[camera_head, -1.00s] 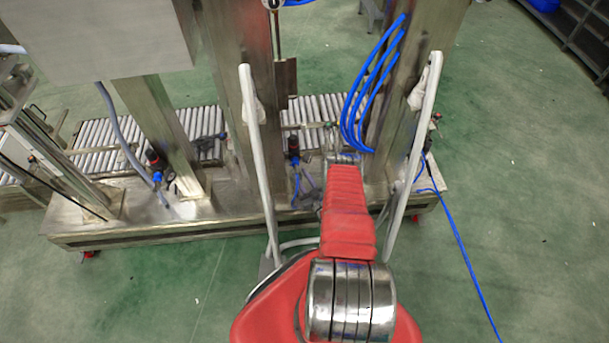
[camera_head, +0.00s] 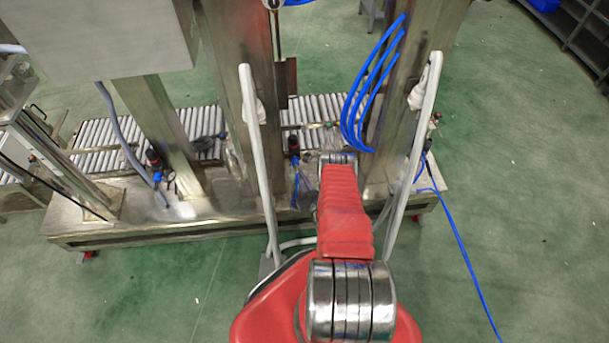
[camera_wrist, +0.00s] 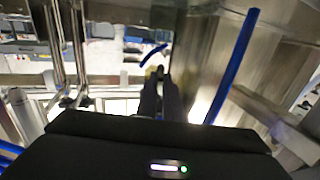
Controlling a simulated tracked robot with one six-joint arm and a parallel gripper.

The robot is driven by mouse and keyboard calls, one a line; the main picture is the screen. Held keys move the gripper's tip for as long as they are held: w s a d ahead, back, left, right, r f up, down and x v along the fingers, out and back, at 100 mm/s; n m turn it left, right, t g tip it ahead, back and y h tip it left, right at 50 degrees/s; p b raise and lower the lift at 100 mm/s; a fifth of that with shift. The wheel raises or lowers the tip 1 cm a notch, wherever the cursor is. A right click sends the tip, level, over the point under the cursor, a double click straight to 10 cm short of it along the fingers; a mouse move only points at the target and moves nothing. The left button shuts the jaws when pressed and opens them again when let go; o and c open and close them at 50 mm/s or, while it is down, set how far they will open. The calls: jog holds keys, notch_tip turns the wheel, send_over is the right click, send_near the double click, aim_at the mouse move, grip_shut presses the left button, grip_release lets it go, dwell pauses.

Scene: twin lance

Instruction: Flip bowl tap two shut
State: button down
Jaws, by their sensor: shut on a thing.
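My gripper (camera_wrist: 158,76) shows in the wrist view with its two dark fingers close together, pointing away among steel posts. It is shut on a small part at the fingertips, which I take to be the handle of bowl tap two. The part is mostly hidden by the fingers and blurred; a small yellowish spot shows beside the tips. In the head view my red arm hides the gripper and that tap. I cannot make out the tap's position, open or shut.
A blue hose (camera_wrist: 232,65) runs close right of the fingers. Steel pipes (camera_wrist: 72,50) stand to the left. In the head view, thick steel posts (camera_head: 400,100), looped blue hoses (camera_head: 358,100) and a roller conveyor (camera_head: 90,135) surround the work area.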

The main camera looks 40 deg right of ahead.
jog(key=shift+w+a+m+g+h, duration=0.2)
jog(key=shift+m+g+h, duration=0.3)
jog(key=shift+h, duration=0.35)
jog(key=shift+w+a+m+g+h, duration=0.1)
jog(key=shift+a+m+g+h, duration=0.2)
jog(key=shift+m+h, duration=0.5)
jog(key=shift+w+a+m+g+h, duration=0.15)
jog(key=shift+m+g+h, duration=0.25)
jog(key=shift+h, duration=0.55)
jog(key=c, duration=1.9)
grip_release()
jog(key=shift+a, duration=0.1)
jog(key=shift+s+a, duration=0.1)
jog(key=shift+s, duration=0.1)
jog(key=v, duration=1.3)
jog(key=shift+s, duration=0.25)
